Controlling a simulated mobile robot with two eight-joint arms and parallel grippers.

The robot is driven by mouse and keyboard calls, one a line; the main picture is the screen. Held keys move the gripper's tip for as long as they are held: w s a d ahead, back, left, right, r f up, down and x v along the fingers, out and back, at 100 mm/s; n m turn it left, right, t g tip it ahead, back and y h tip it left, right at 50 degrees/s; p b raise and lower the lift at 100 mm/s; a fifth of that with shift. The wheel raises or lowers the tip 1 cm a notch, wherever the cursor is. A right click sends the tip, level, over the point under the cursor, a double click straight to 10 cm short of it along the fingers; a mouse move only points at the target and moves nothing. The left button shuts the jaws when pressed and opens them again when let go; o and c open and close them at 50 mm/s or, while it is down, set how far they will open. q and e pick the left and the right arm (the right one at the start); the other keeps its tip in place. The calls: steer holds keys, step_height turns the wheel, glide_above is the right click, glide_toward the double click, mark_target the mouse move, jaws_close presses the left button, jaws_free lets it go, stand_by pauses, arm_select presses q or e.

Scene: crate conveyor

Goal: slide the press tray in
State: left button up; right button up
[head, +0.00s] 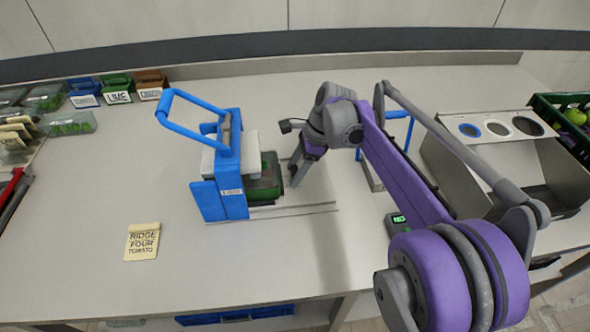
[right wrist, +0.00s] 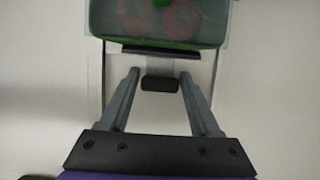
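The blue press (head: 222,195) stands on the counter with its blue lever handle raised. A green-rimmed container (head: 265,182) sits at the press's right side, partly inside it. In the right wrist view the container (right wrist: 160,42) shows reddish round shapes under a clear lid. A dark bar lies along its near edge, with a short black handle (right wrist: 160,85) in front, which I take to be the press tray's. My right gripper (head: 293,178) is right of the container. Its fingers (right wrist: 160,75) are apart, one on each side of the handle, with gaps visible. My left gripper is not in view.
A pale rail or base strip (head: 295,210) runs right from the press. A note (head: 142,242) reading "RIDGE FOUR TOMATO" lies front left. Labelled bins (head: 118,88) stand back left. A metal stand with round holes (head: 500,127) is at right. The front middle counter is clear.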

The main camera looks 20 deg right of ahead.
mark_target(278, 172)
jaws_close()
steer(key=a, duration=0.2)
steer(key=w+a, duration=0.1)
steer(key=a, duration=0.1)
steer(key=shift+w+a, duration=0.1)
steer(key=shift+w, duration=0.05)
jaws_free()
steer(key=o, duration=0.4)
steer(key=shift+o, duration=0.2)
